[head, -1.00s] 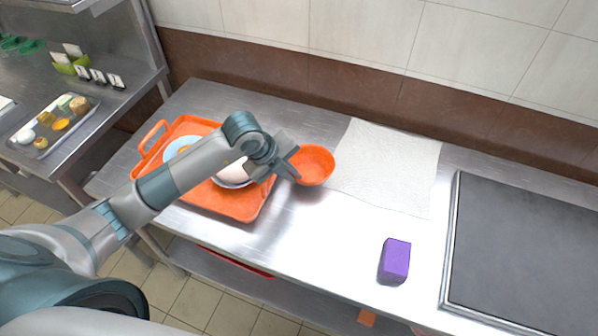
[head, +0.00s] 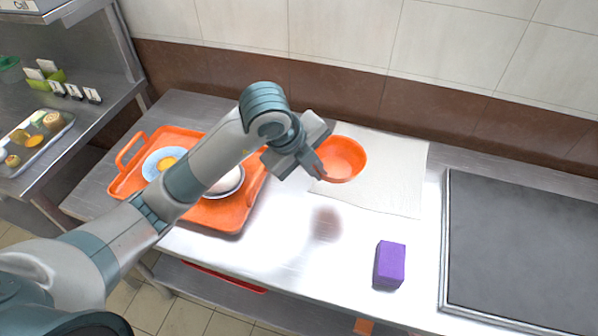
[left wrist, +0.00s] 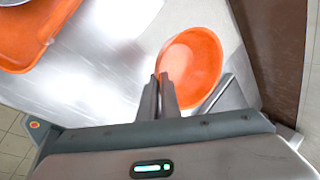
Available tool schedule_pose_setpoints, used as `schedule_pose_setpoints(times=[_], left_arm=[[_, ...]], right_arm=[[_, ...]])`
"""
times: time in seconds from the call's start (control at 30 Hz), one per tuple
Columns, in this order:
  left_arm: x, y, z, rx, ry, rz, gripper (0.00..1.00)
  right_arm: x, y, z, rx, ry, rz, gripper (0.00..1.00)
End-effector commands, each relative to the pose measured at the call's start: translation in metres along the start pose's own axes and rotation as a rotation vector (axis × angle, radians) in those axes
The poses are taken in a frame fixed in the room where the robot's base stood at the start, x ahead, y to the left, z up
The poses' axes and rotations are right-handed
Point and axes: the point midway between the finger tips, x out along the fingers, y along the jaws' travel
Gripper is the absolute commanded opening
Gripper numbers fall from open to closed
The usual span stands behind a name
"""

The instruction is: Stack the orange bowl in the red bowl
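The orange bowl (head: 343,158) hangs raised at the end of my left arm in the head view, in front of the white cloth. A dark shadow lies on the bare table below it. My left gripper (head: 318,168) is shut on the bowl's near left rim. In the left wrist view the two fingertips (left wrist: 167,82) pinch the rim of the orange bowl (left wrist: 200,58), which looks empty. I do not see a red bowl in either view. My right gripper is not in view.
An orange tray (head: 222,218) at left holds a blue plate (head: 150,164) and a bowl with pale contents (head: 232,180). A white cloth (head: 395,178) lies mid-table. A purple block (head: 390,265) stands near the front edge, left of a dark griddle (head: 520,235). Table between tray and block is clear.

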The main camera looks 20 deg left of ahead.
Motion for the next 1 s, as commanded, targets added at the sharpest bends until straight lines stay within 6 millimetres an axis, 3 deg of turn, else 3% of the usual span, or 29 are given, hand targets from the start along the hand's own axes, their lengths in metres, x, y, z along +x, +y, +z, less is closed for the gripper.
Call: schedule_pose_setpoints(times=[0.2, 0.77, 1.0], left_arm=[[-0.004, -0.008, -0.011, 0.001, 0.000, -0.001, 0.00], [-0.005, -0.009, -0.012, 0.003, 0.001, 0.000, 0.00], [-0.005, -0.010, -0.017, 0.105, 0.054, -0.001, 0.00]], right_arm=[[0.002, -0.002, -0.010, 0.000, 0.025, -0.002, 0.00], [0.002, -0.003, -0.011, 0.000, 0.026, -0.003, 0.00], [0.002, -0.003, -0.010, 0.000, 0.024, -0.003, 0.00]])
